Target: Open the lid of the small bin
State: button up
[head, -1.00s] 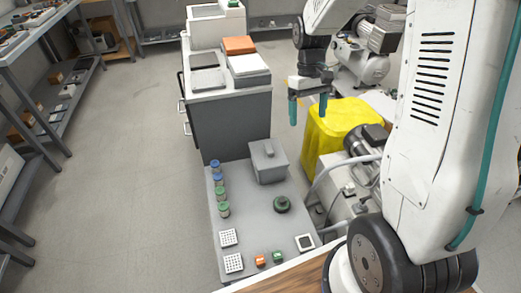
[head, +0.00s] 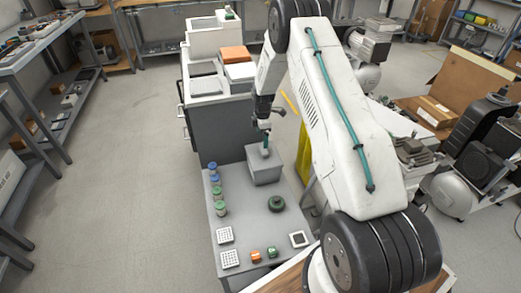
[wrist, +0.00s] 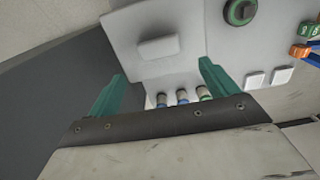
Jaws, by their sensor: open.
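The small bin (head: 264,172) is a grey box with its lid shut, standing at the back of the low grey table. In the wrist view its pale lid (wrist: 125,25) carries a raised block handle (wrist: 158,47). My gripper (head: 266,140) is just above the lid, pointing down. In the wrist view my gripper's teal fingers (wrist: 162,72) are spread wide and empty, with the handle beyond them and between their lines. The head view shows the fingers nearly edge-on, so contact with the handle cannot be told.
Several capped jars (head: 217,190) line the table's left edge. A green round object (head: 276,203) sits in front of the bin. White grids, an orange block (head: 255,256) and a green block (head: 272,253) lie nearer. A dark cabinet (head: 222,130) stands close behind the bin.

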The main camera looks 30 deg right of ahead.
aim_at(264, 150)
jog(key=shift+d+f, duration=0.2)
jog(key=shift+d, duration=0.05)
notch_tip(264, 150, down, 7)
jog(key=shift+s+d+f, duration=0.1)
jog(key=shift+s+f, duration=0.05)
